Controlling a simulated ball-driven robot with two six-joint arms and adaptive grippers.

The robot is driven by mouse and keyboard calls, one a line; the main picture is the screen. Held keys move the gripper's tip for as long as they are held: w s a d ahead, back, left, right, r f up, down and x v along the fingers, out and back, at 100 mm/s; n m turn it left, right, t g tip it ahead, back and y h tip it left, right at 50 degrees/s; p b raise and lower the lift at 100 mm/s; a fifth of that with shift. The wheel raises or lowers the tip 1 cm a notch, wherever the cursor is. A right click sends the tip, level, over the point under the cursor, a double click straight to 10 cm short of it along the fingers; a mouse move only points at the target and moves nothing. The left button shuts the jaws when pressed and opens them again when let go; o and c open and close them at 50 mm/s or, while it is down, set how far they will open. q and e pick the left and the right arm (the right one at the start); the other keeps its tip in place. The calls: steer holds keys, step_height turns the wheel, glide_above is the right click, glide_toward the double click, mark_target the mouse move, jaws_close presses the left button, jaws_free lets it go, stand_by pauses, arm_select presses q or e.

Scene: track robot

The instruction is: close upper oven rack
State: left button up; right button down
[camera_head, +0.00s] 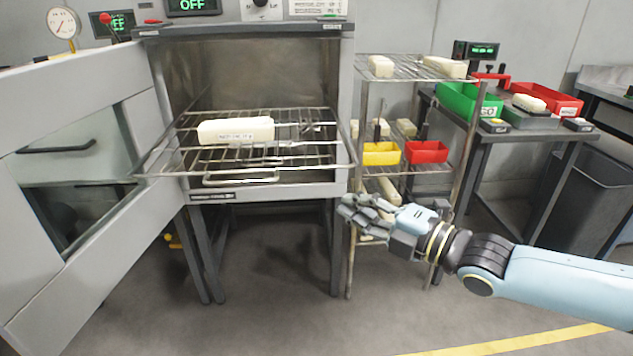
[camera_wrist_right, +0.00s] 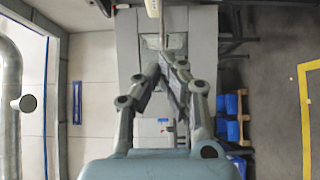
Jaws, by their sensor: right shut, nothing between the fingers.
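The oven (camera_head: 245,80) stands open at left centre in the head view. Its upper rack (camera_head: 310,152) is a wire grid that sticks out of the opening towards me. A pale labelled block (camera_head: 236,131) lies on this rack. A wire handle (camera_head: 240,178) shows lower down, just below the rack's front. My right gripper (camera_head: 362,210) is shut and empty, to the right of and below the rack's front edge, apart from it in the picture. Its fingers also show in the right wrist view (camera_wrist_right: 166,72). My left gripper is not in view.
The oven door (camera_head: 105,250) is swung open at left. A wire shelf (camera_head: 410,68) with pale blocks, a yellow bin (camera_head: 381,153) and a red bin (camera_head: 426,151) stands right of the oven, close behind my right gripper. The floor in front is clear.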

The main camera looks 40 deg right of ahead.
arm_select(q)
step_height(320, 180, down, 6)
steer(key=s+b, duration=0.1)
steer(key=b, duration=0.4)
arm_select(e)
steer(key=w, duration=1.1)
steer(key=shift+w+d, duration=0.3)
steer(key=shift+w, duration=0.1)
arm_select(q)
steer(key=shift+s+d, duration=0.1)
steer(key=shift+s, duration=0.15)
